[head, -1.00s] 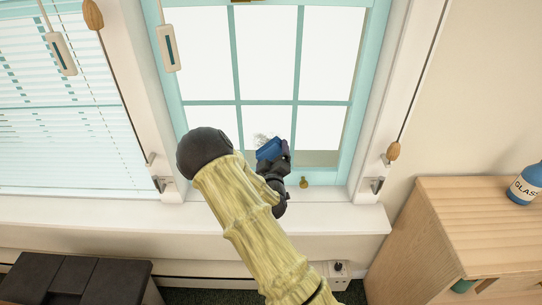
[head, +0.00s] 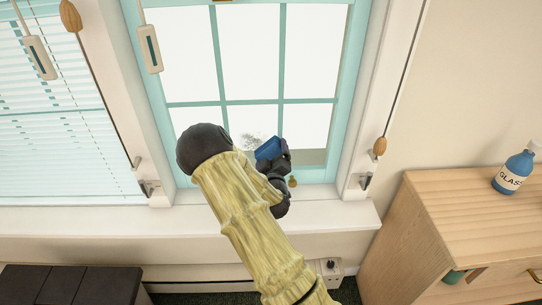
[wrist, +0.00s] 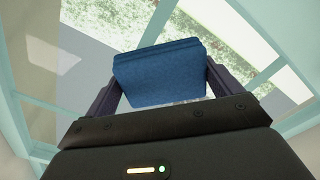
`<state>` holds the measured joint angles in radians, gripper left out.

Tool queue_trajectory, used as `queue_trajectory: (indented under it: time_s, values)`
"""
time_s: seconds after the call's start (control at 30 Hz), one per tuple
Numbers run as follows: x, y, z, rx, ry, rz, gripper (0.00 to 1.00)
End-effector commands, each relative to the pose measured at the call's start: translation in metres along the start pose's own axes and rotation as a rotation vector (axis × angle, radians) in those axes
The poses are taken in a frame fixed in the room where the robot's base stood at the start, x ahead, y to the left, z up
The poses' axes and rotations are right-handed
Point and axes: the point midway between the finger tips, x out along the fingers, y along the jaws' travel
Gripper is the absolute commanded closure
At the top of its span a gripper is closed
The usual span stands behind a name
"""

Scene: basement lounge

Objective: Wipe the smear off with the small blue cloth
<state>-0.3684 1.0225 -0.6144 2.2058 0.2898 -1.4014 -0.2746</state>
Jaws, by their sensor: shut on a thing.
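The small blue cloth (head: 268,149) is held in front of the lower part of the window. My gripper (head: 281,158) is shut on it; in the wrist view the cloth (wrist: 160,75) sits between the two dark fingers of my gripper (wrist: 160,85). The smear (head: 250,141) is a grey smudge on the lower middle pane, just left of the cloth. My arm hides part of the pane below it. I cannot tell whether the cloth touches the glass.
The teal window frame (head: 355,95) and its bars surround the panes. A white sill (head: 330,213) runs below. A wooden cabinet (head: 440,215) with a blue glass-cleaner bottle (head: 515,172) stands at right. Blinds (head: 60,130) cover the left window. A dark bench (head: 70,285) is at lower left.

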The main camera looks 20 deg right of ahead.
Motion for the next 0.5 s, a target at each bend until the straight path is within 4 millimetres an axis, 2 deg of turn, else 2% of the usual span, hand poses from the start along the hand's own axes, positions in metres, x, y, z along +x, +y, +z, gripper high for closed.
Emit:
queue_trajectory:
  time_s: [0.27, 0.5]
  values:
    - [0.001, -0.001, -0.003, 0.001, 0.005, 0.002, 0.28]
    - [0.0, -0.013, -0.015, 0.002, 0.008, 0.0, 0.28]
